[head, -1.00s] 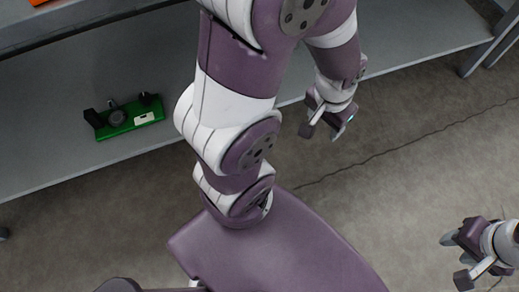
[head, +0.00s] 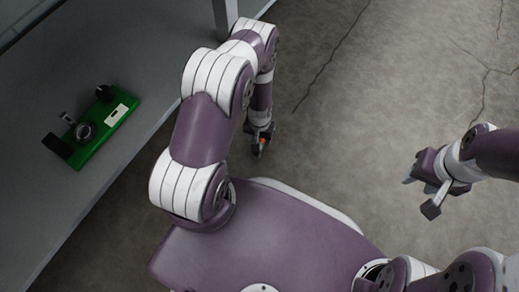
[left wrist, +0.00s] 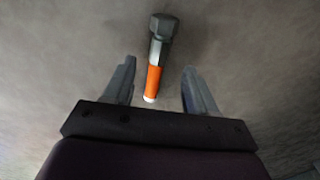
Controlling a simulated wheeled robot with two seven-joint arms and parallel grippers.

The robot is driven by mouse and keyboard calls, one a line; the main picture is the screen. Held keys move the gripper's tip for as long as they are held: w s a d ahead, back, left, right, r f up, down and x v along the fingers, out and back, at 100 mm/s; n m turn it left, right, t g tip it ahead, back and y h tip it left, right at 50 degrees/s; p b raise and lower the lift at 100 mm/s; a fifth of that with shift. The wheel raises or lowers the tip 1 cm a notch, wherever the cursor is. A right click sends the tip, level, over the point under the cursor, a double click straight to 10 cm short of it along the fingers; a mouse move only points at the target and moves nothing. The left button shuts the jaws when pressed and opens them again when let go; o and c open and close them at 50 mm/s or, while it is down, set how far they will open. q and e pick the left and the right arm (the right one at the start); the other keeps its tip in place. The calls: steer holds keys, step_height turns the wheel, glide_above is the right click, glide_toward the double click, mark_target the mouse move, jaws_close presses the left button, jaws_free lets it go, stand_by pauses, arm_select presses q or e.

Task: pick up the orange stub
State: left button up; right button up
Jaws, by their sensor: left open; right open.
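The orange stub (left wrist: 153,82) shows in the left wrist view with a dark hexagonal head at its far end, an orange band and a white near end. My left gripper (left wrist: 158,88) is open, with one finger on each side of the stub and a gap on both sides. In the head view, a small bit of orange from the stub (head: 262,142) shows at my left gripper (head: 259,150), which points down over the floor; the rest is hidden there. I cannot tell whether the stub touches the floor. My right gripper (head: 418,194) is open and empty, far to the right.
A grey shelf surface (head: 60,215) runs along the left, with a grey post (head: 226,18) at its far edge. A green board with dark fittings (head: 92,140) lies on it. The cracked concrete floor (head: 350,130) between my grippers is clear.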

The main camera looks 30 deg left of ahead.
mark_target(262, 142)
arm_select(q)
step_height(262, 142, down, 5)
steer(key=b, duration=0.4)
steer(key=shift+r, duration=0.2)
jaws_close()
